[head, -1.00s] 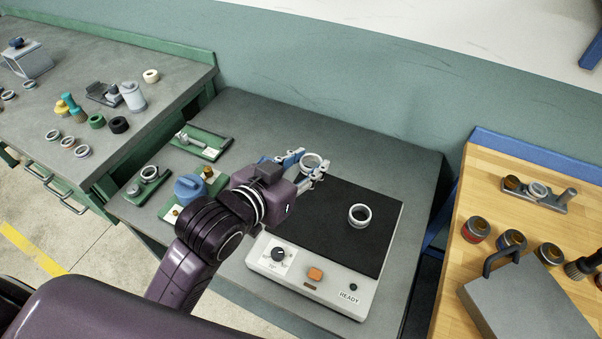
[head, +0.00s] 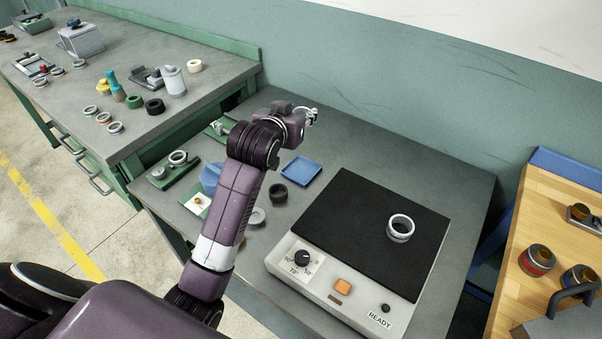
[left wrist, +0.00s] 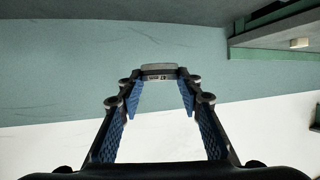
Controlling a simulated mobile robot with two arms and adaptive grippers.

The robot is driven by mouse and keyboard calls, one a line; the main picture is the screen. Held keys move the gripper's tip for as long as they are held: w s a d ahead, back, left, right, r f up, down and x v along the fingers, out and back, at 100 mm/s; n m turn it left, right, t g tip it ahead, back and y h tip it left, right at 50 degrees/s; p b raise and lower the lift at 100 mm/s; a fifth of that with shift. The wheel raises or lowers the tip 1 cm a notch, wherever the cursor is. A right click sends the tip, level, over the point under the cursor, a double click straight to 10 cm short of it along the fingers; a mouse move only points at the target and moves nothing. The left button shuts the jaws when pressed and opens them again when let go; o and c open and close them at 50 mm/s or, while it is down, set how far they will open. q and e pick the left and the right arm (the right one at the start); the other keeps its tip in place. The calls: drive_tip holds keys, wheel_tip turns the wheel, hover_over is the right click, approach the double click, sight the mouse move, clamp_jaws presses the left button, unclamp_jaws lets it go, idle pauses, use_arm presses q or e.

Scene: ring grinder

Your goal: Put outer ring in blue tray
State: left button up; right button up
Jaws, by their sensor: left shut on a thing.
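My left gripper (head: 312,115) is raised beyond the blue tray, near the back edge of the middle table. It is shut on a grey metal ring, which shows between the fingertips in the left wrist view (left wrist: 159,71). In the head view the held ring is small and mostly hidden by the gripper. The blue tray (head: 301,171) lies flat and empty on the table, left of the heater. Another silver ring (head: 400,228) rests on the heater's black plate. I cannot tell by looks which of the two is the outer ring. My right gripper is not in view.
The heater (head: 350,275) with a READY label takes up the table's front right. A dark ring (head: 278,193) and a pale disc (head: 257,216) lie between my arm and the heater. A green fixture (head: 175,170) stands left. A wall rises behind the table.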

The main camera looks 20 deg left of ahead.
use_arm(q)
hover_over(300, 174)
wheel_tip(300, 174, down, 14)
drive_tip(key=shift+f, duration=2.4)
drive_tip(key=shift+f+b, duration=0.15)
drive_tip(key=shift+b, duration=0.15)
drive_tip(key=o, duration=0.9)
